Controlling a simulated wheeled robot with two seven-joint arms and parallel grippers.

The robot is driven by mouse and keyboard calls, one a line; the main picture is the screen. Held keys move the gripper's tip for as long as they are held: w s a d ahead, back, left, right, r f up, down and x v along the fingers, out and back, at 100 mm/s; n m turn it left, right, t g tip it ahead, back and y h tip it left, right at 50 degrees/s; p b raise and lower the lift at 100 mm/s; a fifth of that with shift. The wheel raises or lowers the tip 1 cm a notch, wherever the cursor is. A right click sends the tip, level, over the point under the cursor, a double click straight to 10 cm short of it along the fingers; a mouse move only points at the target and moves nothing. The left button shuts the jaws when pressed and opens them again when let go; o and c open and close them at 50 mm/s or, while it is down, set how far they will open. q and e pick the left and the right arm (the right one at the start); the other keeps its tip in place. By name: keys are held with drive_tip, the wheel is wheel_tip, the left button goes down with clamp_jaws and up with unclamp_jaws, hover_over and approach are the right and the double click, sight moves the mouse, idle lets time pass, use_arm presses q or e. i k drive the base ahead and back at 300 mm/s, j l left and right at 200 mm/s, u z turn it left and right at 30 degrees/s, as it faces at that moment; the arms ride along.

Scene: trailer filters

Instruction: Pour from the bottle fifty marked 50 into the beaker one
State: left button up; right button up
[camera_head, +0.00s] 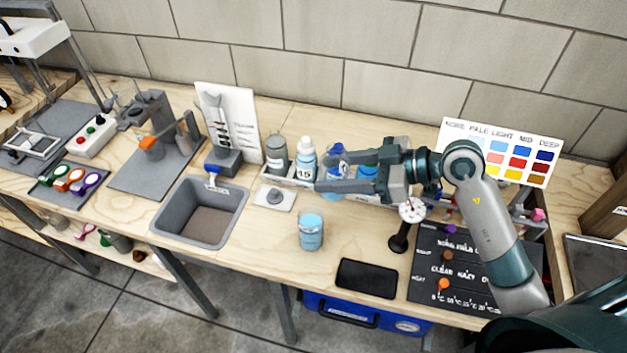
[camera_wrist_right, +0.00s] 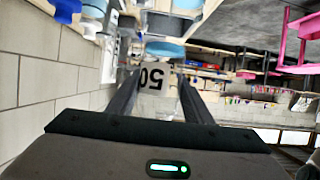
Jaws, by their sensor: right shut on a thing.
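The bottle marked 50 (camera_wrist_right: 157,76) shows in the right wrist view between the two fingers, its label upside down in the picture. My right gripper (camera_head: 326,174) is shut on it, over the row of bottles at the back of the bench. In the head view the fingers and wrist hide much of this bottle. A clear beaker with light blue liquid (camera_head: 311,232) stands upright on the bench in front of the gripper, apart from it. I cannot read a number on it. My left gripper is not in view.
A grey sink (camera_head: 239,218) is further left. A black pad (camera_head: 367,278), a dark stand (camera_head: 402,234) and a lettered board (camera_head: 423,286) lie to the right.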

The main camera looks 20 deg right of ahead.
sight(311, 217)
drive_tip(key=j+z, duration=0.25)
drive_tip(key=z, duration=0.15)
drive_tip(key=i+j+z, duration=0.1)
drive_tip(key=j+z, duration=0.45)
drive_tip(key=z, duration=0.2)
